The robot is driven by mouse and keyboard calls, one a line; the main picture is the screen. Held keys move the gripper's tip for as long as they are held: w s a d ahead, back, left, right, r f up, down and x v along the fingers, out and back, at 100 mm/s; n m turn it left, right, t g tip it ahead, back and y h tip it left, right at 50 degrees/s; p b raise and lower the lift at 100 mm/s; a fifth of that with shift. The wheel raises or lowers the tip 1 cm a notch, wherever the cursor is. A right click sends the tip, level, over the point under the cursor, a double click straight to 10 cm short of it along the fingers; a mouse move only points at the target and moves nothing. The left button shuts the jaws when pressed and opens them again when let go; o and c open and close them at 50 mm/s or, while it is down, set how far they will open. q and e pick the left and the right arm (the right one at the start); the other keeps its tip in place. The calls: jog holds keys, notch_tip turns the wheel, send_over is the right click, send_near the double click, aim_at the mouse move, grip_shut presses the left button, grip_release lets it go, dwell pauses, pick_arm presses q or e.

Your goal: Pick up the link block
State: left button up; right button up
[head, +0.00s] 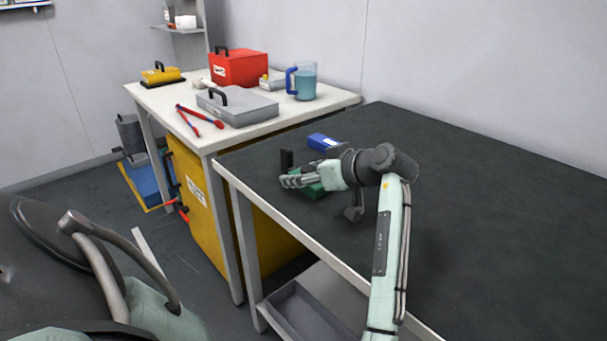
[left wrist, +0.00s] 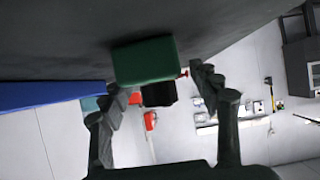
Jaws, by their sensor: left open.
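A green block (head: 312,192) lies on the dark table top, partly hidden by my left gripper (head: 291,181). A small black upright block (head: 287,159) stands just beyond the fingers. I cannot tell for sure which of these is the link block. In the left wrist view, the green block (left wrist: 145,60) is ahead, between and beyond the open fingers of my left gripper (left wrist: 157,98). A black piece (left wrist: 158,94) shows next to the green block. The fingers look empty. My right gripper is not in view.
A blue block (head: 323,141) lies behind the gripper; it also shows in the left wrist view (left wrist: 50,95). The dark table (head: 500,220) is clear to the right. A white bench (head: 165,98) to the left holds a red case (head: 238,69), a grey case (head: 237,107) and a jug (head: 305,82).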

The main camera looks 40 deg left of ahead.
pick_arm(q)
jog(key=shift+a+f, duration=0.3)
jog(key=shift+a, duration=0.2)
jog(key=c, duration=1.3)
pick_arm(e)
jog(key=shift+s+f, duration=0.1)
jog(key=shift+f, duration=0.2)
pick_arm(q)
jog(key=shift+r, duration=0.15)
